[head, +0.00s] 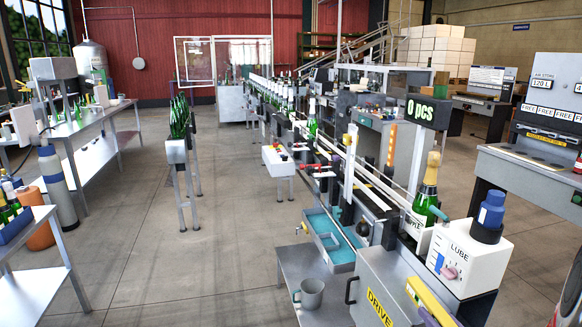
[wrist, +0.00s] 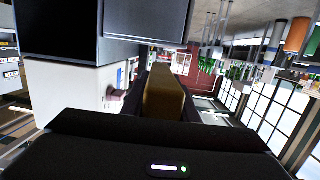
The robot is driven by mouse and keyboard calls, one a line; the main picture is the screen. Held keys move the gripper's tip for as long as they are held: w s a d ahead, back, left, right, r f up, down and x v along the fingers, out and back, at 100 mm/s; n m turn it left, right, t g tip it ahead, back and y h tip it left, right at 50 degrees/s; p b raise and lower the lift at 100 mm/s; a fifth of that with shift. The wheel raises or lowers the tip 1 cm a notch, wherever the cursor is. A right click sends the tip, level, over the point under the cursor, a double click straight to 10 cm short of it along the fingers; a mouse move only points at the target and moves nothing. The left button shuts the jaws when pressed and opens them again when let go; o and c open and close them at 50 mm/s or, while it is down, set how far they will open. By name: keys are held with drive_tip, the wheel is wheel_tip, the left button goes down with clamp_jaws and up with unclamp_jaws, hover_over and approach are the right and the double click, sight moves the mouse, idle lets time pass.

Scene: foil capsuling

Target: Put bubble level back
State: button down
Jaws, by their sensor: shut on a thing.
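The bubble level (wrist: 164,98) is a yellow bar between the dark fingers of my gripper (wrist: 160,100) in the wrist view. The gripper is shut on it, and the level points away from the wrist camera. In the head view a yellow bar (head: 430,301), which looks like the same level, is at the bottom right, in front of the white LUBE box (head: 468,258). I cannot tell whether it touches the surface under it. The LUBE box also shows close beside the gripper in the wrist view (wrist: 65,105). The level's near end is hidden in the gripper.
A green bottle (head: 426,190) with gold foil stands on the line behind the LUBE box, which carries a blue-capped container (head: 491,212). A grey mug (head: 309,294) stands on a low metal table left of the DRIVE cabinet (head: 372,290). The floor (head: 190,270) further left is clear.

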drive_tip(key=w+a+r, duration=0.1)
drive_tip(key=w+a, duration=0.5)
drive_tip(key=a, duration=0.6)
drive_tip(key=w+a+r+m+h, duration=0.1)
drive_tip(key=w+a, duration=0.4)
drive_tip(key=a, duration=0.7)
drive_tip(key=shift+w+h, duration=0.3)
drive_tip(key=shift+w, duration=0.05)
drive_tip(key=shift+r, duration=0.1)
drive_tip(key=shift+s, duration=0.3)
